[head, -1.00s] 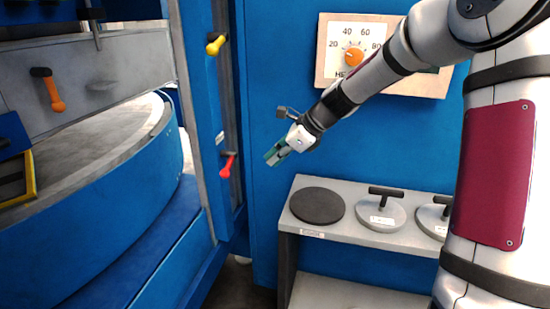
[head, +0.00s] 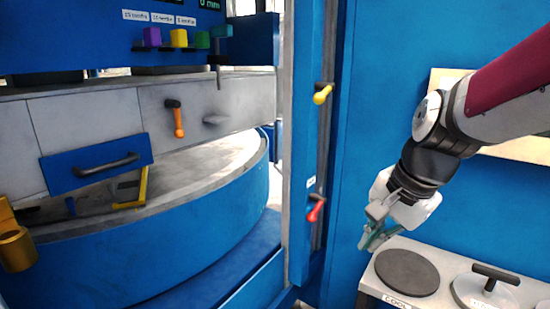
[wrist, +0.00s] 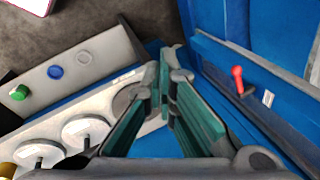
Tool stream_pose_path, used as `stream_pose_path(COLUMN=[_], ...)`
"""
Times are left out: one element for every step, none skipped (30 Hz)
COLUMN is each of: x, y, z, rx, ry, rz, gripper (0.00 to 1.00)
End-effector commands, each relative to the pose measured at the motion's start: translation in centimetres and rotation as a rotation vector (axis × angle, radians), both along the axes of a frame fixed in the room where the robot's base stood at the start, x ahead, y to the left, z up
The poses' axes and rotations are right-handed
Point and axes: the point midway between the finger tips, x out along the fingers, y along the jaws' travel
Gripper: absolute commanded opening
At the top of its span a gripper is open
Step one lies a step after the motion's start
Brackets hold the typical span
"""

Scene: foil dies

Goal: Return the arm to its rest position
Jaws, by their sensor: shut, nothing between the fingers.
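My gripper (head: 372,240) is at the right of the head view, above the near left corner of the small shelf. Its teal-padded fingers are together with nothing between them. In the wrist view my gripper (wrist: 165,85) shows its fingertips meeting over the shelf's edge and the blue floor-side panels. My arm reaches in from the upper right of the head view, bent down at the wrist. The gripper appears apart from the shelf and the machine.
A shelf (head: 441,262) holds a dark disc (head: 407,272) and a grey handled die (head: 486,290). A red lever (head: 316,208) and yellow lever (head: 322,94) stick out from the blue post left of my gripper. An orange lever (head: 178,118) and a blue drawer (head: 97,165) are further left.

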Motion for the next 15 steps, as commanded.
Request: stream_pose_path(x=[-2.0, -3.1, -4.5, -5.6, -6.7, -8.1, -9.2, -10.2, -11.5, -12.3, -13.2, -14.2, -14.8, -15.3, -16.0], y=[0.3, 0.3, 0.2, 0.2, 0.1, 0.0, -0.1, -0.3, -0.5, -0.6, -0.7, -1.0, -1.1, -1.2, -1.4], z=[0.7, 1.0, 1.3, 1.5, 1.6, 1.8, 1.9, 2.0, 2.0, 2.0, 1.9, 1.8, 1.7, 1.7, 1.5], rx=[-0.059, -0.091, -0.134, -0.164, -0.194, -0.234, -0.262, -0.287, -0.322, -0.344, -0.365, -0.390, -0.406, -0.420, -0.438], ry=[-0.021, -0.031, -0.042, -0.049, -0.057, -0.070, -0.077, -0.084, -0.094, -0.102, -0.107, -0.115, -0.120, -0.125, -0.131], rz=[0.088, 0.140, 0.209, 0.261, 0.313, 0.381, 0.432, 0.481, 0.544, 0.590, 0.632, 0.683, 0.720, 0.750, 0.788], gripper=[0.00, 0.00, 0.00, 0.00, 0.00, 0.00, 0.00, 0.00, 0.00, 0.00, 0.00, 0.00, 0.00, 0.00, 0.00])
